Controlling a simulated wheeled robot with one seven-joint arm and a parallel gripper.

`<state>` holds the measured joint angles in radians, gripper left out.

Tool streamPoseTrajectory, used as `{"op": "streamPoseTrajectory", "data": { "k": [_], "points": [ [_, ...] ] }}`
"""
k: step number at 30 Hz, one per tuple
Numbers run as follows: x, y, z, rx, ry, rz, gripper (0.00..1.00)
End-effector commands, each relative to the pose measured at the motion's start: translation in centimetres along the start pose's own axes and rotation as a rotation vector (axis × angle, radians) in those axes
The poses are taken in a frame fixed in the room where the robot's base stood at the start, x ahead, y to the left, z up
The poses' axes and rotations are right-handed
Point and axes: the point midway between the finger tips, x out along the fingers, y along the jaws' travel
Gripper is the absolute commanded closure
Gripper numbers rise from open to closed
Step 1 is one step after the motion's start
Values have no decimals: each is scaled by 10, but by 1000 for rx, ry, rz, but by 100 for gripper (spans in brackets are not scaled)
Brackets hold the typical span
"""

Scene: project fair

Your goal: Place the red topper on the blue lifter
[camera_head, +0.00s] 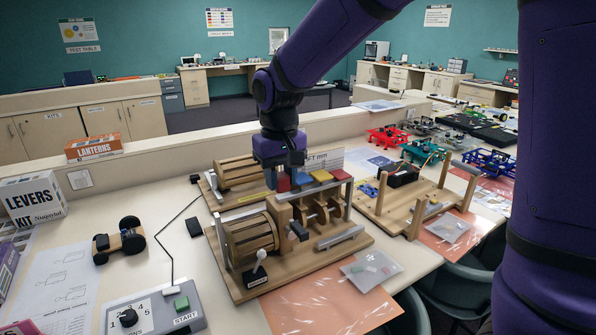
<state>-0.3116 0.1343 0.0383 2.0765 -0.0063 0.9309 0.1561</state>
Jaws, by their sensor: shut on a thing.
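The cam machine (330,240) is a wooden model with a big slatted drum, upright rails and several coloured blocks along its top. My gripper (284,172) is over the left end of this row, pointing down and shut on a red block, which I take for the red topper (283,184). The fingertips and part of the block are hard to make out. A blue block (303,179), likely the blue lifter, is just right of it. I cannot tell whether the two touch. A yellow block (321,175) and another red block (341,174) follow to the right.
A second slatted drum (237,171) stands behind the machine. A control box (153,312), a wheeled wooden cart (119,240) and a levers kit box (31,199) are to the left. Another wooden rig (408,197) is to the right. A plastic bag (371,267) lies in front.

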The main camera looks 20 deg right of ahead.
Motion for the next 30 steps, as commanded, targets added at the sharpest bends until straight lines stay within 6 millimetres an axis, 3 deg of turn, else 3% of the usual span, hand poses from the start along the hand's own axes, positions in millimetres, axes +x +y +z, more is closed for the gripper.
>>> {"op": "streamPoseTrajectory", "data": {
  "k": [18, 26, 30],
  "points": [
    [14, 96, -93, 4, -1, 0, 89],
    [16, 110, -108, 1, -1, 0, 89],
    [29, 110, -107, 0, -3, 0, 89]
  ]
}}
